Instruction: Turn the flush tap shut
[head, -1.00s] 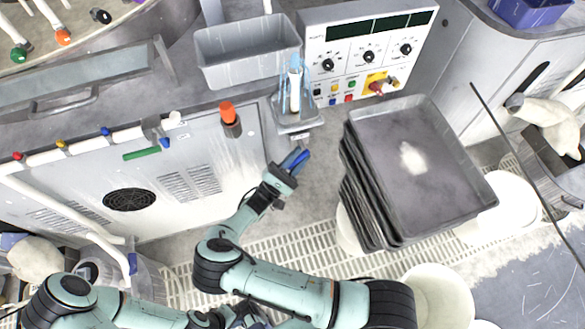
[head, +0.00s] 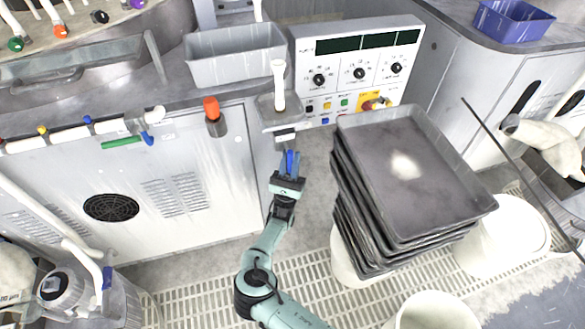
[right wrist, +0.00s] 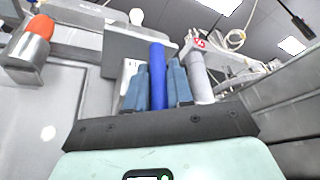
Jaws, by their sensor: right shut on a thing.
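The flush tap's blue lever (head: 290,160) hangs below a small grey basin (head: 268,117) on the bench front. My right gripper (head: 289,162) is shut on this lever from below. In the right wrist view the blue lever (right wrist: 157,75) stands upright between the two blue-grey fingers (right wrist: 157,88). The fingers hide part of it. A white upright nozzle (head: 279,88) rises from the basin, and no water shows around it. My left gripper is out of view.
A stack of grey trays (head: 425,165) stands close to the right of my right arm. An orange-topped knob (head: 212,108) sits on the bench front to the left. A control panel (head: 355,65) is behind. Floor grating lies below.

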